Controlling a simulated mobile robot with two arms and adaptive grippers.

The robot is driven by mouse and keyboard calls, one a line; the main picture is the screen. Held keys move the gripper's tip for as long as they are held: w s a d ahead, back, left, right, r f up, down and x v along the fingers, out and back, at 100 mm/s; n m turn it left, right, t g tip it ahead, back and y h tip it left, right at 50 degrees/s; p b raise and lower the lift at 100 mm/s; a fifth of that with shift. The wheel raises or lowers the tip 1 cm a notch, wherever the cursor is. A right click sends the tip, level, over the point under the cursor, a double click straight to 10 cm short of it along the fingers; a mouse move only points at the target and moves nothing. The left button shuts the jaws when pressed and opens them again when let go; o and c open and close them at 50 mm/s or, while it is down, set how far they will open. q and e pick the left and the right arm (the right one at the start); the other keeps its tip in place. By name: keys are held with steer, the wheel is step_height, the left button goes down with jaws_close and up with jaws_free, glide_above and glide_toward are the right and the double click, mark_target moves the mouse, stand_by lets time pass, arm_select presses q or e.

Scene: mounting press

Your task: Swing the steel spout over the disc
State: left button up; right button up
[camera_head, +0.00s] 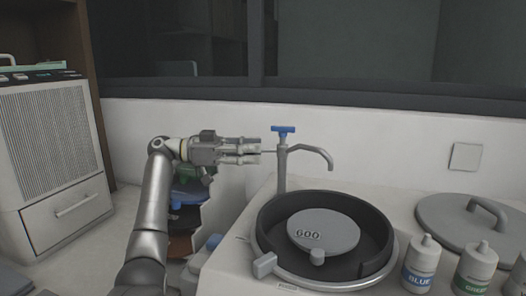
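The steel spout (312,150) curves right from the top of an upright post (282,175) with a blue handle (283,130). Its tip points down and appears above the far rim of the black round basin (375,235). The grey disc (323,231), marked "GOO", sits inside the basin, lower and nearer than the spout tip. My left gripper (258,152) is left of the post, fingers pointing right. A thin rod (270,151) shows between its fingertips and the post. Whether the fingers grip this rod cannot be told. My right gripper is out of view.
A grey lid (470,225) with a handle lies right of the basin. Bottles labelled blue (422,265) and green (475,270) stand at front right. A grey cabinet (50,150) stands left. The wall is close behind the spout.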

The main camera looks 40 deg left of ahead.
arm_select(q)
steer(key=v, duration=0.9)
steer(key=shift+a, duration=0.15)
steer(key=shift+c, duration=0.4)
